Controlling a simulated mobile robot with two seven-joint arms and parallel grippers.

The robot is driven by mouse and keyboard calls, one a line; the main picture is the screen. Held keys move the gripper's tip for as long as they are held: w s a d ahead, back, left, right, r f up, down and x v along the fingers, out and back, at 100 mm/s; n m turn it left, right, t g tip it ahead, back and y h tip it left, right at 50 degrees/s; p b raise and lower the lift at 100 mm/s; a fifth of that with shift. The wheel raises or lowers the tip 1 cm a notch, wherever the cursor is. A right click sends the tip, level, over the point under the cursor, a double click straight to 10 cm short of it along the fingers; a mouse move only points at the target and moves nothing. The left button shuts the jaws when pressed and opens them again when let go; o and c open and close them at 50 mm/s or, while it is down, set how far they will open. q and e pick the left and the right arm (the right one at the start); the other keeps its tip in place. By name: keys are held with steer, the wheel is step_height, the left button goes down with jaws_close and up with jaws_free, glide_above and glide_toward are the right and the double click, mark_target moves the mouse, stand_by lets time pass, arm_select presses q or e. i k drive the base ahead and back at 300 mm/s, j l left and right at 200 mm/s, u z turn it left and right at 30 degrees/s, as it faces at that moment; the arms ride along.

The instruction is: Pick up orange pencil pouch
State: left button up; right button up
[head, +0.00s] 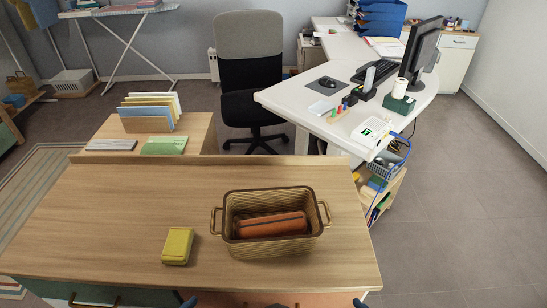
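The orange pencil pouch (271,225) lies lengthwise inside a tan basket (272,246) with two side handles. A dark zip line runs along the pouch. The basket walls hide its lower part. The basket stands on the wooden top near its front right. Neither of my grippers can be made out.
A yellow box-like item (177,246) lies left of the basket. The wooden top (110,215) is otherwise bare, with a raised ledge (220,160) at its back. Behind are file folders (150,112), an office chair (250,75) and a white desk (310,105).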

mark_target(291, 224)
steer(key=z, duration=0.45)
steer(key=k+j+z, duration=0.15)
steer(key=z, duration=0.2)
steer(key=k+j+z, duration=0.45)
steer(key=z, duration=0.25)
steer(key=k+j+z, duration=0.15)
steer(key=k+j, duration=0.2)
steer(key=k, duration=0.15)
steer(key=i, duration=0.7)
